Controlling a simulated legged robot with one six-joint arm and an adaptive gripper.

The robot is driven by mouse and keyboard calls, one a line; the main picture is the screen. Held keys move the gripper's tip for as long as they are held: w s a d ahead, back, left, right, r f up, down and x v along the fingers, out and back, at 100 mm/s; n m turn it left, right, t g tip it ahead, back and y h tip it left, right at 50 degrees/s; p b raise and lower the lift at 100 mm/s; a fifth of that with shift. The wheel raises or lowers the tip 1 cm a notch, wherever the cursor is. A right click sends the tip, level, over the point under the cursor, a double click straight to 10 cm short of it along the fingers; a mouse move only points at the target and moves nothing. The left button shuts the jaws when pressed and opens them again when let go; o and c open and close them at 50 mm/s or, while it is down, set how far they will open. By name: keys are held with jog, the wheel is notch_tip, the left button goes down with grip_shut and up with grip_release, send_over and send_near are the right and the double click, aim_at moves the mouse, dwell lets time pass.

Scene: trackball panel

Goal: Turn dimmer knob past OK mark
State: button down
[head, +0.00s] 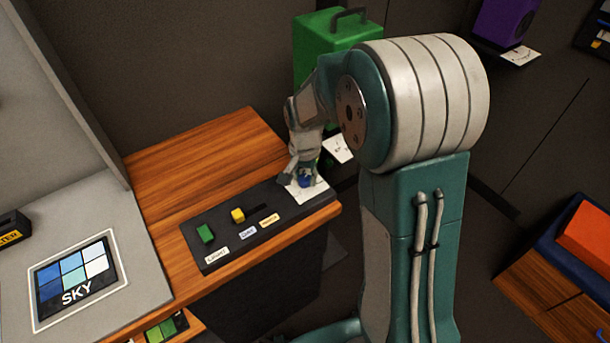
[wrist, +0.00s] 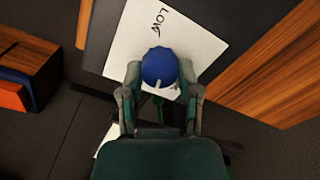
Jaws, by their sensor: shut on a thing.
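The blue dimmer knob (wrist: 159,68) sits on a white card marked LOW in the wrist view. A small pale pointer line shows on its lower part. In the head view the knob (head: 305,181) is at the right end of the black panel (head: 222,257), partly hidden by my gripper. My gripper (wrist: 160,84) has a finger on each side of the knob and is shut on it. The card (wrist: 125,45) has more lettering near the right finger, partly covered, and I cannot read it as OK.
The panel also carries a green switch (head: 205,233) and a yellow slider (head: 238,215), with small labels in front. A green case (head: 325,45) stands behind my arm. A SKY display (head: 75,277) lies at left. The wooden top (head: 200,160) behind the panel is clear.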

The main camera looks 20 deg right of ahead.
aim_at(303, 178)
jog(key=shift+s+f, duration=0.1)
jog(key=shift+s, duration=0.05)
jog(key=shift+c, duration=1.5)
grip_release()
jog(key=shift+a, duration=0.1)
notch_tip(303, 178, up, 12)
jog(key=shift+a, duration=0.1)
